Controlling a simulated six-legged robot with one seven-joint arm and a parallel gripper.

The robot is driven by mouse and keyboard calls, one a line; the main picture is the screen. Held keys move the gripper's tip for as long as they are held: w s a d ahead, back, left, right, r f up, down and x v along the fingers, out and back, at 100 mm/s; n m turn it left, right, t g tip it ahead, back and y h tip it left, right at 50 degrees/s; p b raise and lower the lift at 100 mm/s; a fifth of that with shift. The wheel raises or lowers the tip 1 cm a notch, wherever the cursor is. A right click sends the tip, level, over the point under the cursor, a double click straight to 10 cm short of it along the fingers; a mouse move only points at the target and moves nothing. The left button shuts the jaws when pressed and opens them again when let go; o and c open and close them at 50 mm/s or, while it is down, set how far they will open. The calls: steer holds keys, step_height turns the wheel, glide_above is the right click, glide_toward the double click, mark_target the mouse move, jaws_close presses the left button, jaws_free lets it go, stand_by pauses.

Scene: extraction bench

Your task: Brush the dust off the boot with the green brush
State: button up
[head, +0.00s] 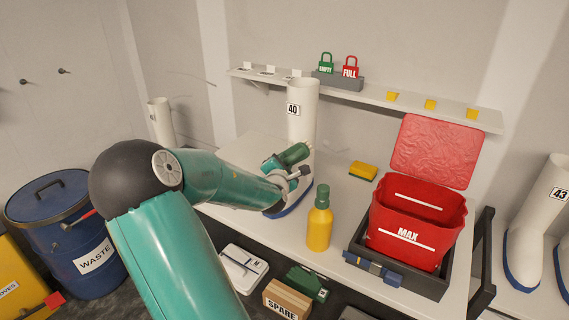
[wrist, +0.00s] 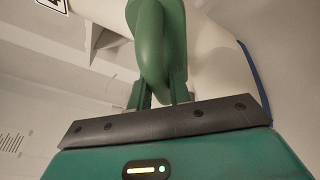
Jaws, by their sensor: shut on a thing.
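The tall white boot (head: 302,98) with a label "40" and a blue sole stands upright on the bench, below the wall shelf. My gripper (head: 292,174) is in front of its shaft and hides part of it. In the wrist view my gripper (wrist: 161,84) is shut on the green brush (wrist: 157,35), whose rounded green handle sits between the fingers. The brush also shows as a green shape (head: 294,154) close against the boot; I cannot tell if it touches. The bristles are not clearly seen. The white boot (wrist: 215,65) fills the background behind the brush.
A yellow-green bottle (head: 320,225) stands right of my gripper. A yellow sponge (head: 363,170) lies behind it. A red bin (head: 418,215) with its lid up sits in a dark tray (head: 425,283) at right. The shelf (head: 385,98) runs above.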

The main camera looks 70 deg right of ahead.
steer(key=shift+w+d, duration=0.15)
steer(key=shift+w, duration=0.7)
steer(key=shift+w+d, duration=0.1)
steer(key=shift+w, duration=0.75)
steer(key=shift+d+r, duration=0.1)
steer(key=shift+r, duration=0.25)
steer(key=shift+s+a, duration=0.15)
steer(key=shift+s, duration=0.85)
steer(key=shift+s+a, duration=0.15)
steer(key=shift+s, duration=0.8)
steer(key=shift+w+d, duration=0.2)
steer(key=shift+w, duration=0.8)
steer(key=shift+w+d, duration=0.15)
steer(key=shift+w, duration=0.85)
steer(key=shift+a, duration=0.1)
steer(key=shift+w+a, duration=0.15)
steer(key=shift+a, duration=0.8)
steer(key=shift+w+a, duration=0.2)
steer(key=shift+a, duration=0.75)
steer(key=shift+w+a, duration=0.15)
steer(key=shift+a, duration=0.8)
steer(key=shift+w+a, duration=0.15)
steer(key=shift+a, duration=0.6)
steer(key=shift+w+a, duration=0.1)
steer(key=shift+a, duration=0.65)
